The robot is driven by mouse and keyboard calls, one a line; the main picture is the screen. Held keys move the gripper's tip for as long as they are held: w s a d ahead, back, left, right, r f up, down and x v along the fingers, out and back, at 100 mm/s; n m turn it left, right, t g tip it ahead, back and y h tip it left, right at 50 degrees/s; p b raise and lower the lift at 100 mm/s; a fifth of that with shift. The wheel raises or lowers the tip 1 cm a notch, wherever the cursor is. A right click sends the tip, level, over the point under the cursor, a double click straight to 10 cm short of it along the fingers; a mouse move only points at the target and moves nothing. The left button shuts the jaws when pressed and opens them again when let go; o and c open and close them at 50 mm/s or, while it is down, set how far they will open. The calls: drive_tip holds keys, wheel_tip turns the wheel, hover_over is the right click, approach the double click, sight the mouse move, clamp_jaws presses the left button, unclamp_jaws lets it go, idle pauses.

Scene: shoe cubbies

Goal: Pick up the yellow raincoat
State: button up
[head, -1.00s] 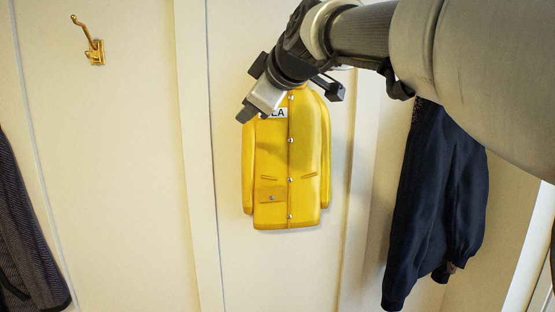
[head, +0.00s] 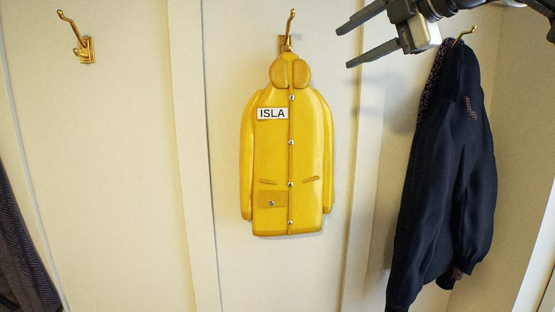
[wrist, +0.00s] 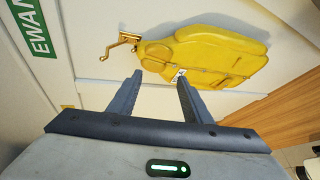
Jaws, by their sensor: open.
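The yellow raincoat (head: 290,165) hangs on a brass hook (head: 289,30) on the cream wall panel in the middle of the head view. It has a white "ISLA" label, a row of snaps and a pocket. In the wrist view the raincoat (wrist: 215,55) appears sideways beyond my fingers, with its hook (wrist: 122,42) to its left. My gripper (head: 346,47) is at the upper right of the raincoat in the head view, apart from it. The two fingers of my gripper (wrist: 160,82) are spread with nothing between them.
A dark navy jacket (head: 445,180) hangs from a brass hook (head: 464,35) at the right, close below my arm. An empty hook (head: 77,42) is at the left, above a dark garment (head: 22,250) at the edge. A green "EWAN" sign (wrist: 37,30) shows in the wrist view.

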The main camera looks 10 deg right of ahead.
drive_tip(key=p, duration=0.6)
approach(296, 76)
drive_tip(key=w+a, duration=0.1)
drive_tip(key=w, duration=0.1)
drive_tip(key=p+x, duration=0.2)
drive_tip(key=x, duration=0.1)
drive_tip(key=p+x, duration=0.1)
drive_tip(key=shift+w+a+f+p, duration=0.2)
drive_tip(key=shift+f+p, duration=0.1)
drive_tip(key=shift+f, duration=0.1)
drive_tip(key=shift+w+a+f, duration=0.1)
drive_tip(key=shift+w+f, duration=0.15)
drive_tip(key=shift+c, duration=0.3)
drive_tip(key=shift+r, duration=0.1)
clamp_jaws()
